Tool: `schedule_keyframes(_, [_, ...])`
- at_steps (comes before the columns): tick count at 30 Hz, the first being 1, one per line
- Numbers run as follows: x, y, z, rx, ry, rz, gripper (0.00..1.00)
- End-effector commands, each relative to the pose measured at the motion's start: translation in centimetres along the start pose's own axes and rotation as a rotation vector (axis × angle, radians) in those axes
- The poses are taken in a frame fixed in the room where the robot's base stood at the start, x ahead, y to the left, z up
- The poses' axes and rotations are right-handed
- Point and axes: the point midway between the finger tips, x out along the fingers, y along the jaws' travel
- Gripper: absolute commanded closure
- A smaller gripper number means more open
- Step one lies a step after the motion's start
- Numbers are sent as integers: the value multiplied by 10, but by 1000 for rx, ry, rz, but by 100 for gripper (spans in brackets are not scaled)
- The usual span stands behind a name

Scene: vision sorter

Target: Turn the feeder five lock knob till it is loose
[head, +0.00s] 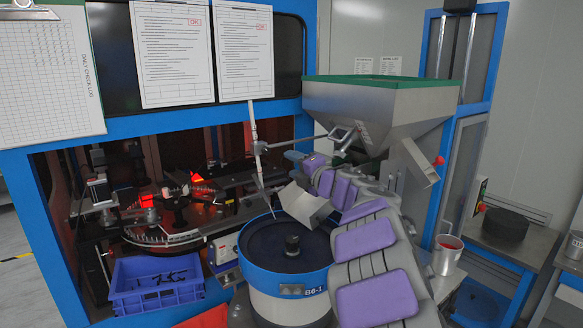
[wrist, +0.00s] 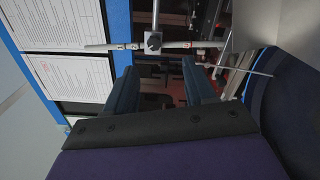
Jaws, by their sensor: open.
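My gripper (wrist: 160,68) is open in the wrist view, with its two dark blue fingers apart and nothing held between them. I cannot read any label naming feeder five. My purple-padded arm reaches up from the lower right and hides part of the area behind it.
A steel hopper (head: 380,105) with a green rim stands above the bowl. A blue crate (head: 158,285) sits at lower left. A rotary glass disc (head: 165,235) with lit parts lies inside the blue machine frame (head: 190,119). Papers (head: 172,55) hang on the frame.

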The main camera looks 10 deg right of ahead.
Motion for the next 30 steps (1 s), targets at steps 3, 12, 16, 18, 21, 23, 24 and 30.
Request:
schedule_keyframes(3, [-8,-1,0,0,-1,-1,46])
schedule_keyframes(12, [-27,0,1,-2,-3,0,46])
schedule_keyframes(16, [-35,-1,1,-1,-2,-1,46])
schedule_keyframes(18, [-40,-1,0,0,-1,-1,46])
schedule_keyframes(21, [-45,-1,0,0,-1,0,46])
schedule_keyframes(23, [-49,-1,0,0,-2,0,46])
schedule_keyframes(24, [-52,-1,1,0,-2,-1,46])
schedule_keyframes(30, [-65,0,1,0,-2,-1,46])
